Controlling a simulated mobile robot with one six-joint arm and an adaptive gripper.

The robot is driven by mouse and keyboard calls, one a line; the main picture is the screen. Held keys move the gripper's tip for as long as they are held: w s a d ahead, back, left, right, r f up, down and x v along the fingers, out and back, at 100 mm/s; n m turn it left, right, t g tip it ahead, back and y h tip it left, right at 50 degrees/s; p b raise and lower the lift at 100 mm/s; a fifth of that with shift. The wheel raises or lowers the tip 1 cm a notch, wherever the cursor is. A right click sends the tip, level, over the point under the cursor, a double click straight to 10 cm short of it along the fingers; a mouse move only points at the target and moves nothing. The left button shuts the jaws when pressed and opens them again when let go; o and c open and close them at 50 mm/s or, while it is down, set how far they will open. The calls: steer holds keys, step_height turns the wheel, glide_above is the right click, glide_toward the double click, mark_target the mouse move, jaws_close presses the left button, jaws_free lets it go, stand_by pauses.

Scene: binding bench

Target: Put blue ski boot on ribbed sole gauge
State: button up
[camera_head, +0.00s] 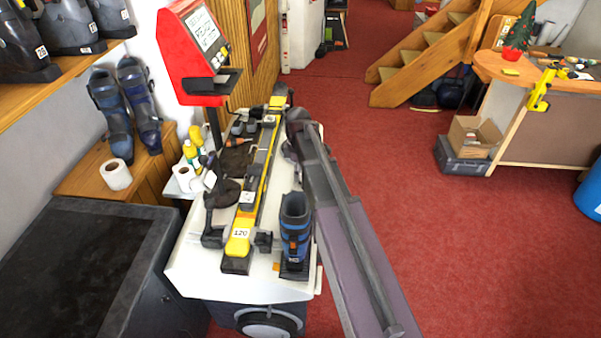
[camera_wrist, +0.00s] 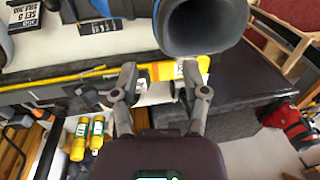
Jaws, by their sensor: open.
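A blue ski boot (camera_head: 295,222) with orange buckles stands upright at the front right of the white workbench in the head view. Its dark foot (camera_head: 294,267) bears a small white label; I cannot tell whether a gauge lies under it. The dark open cuff of a boot (camera_wrist: 200,25) fills the top of the wrist view. My gripper (camera_wrist: 159,72) is open and empty, with its fingertips just below that cuff in the picture. In the head view the fingers cannot be made out. I cannot clearly identify the ribbed sole gauge.
A yellow ski (camera_head: 262,165) lies lengthwise on the workbench (camera_head: 215,282), left of the boot. Dark tools and yellow bottles (camera_head: 190,152) crowd its left side. A red display stand (camera_head: 193,60) rises behind. Two more blue boots (camera_head: 110,110) stand at the left.

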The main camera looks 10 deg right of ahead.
stand_by(0.5)
steer(key=shift+s, duration=0.1)
steer(key=shift+s, duration=0.25)
steer(key=s+m+t, duration=0.1)
steer(key=s+m, duration=1.3)
steer(key=s, duration=0.2)
steer(key=shift+s+d+t+h, duration=0.2)
steer(key=shift+s+t+h, duration=0.1)
steer(key=shift+s+t, duration=0.1)
steer(key=shift+d+f, duration=0.1)
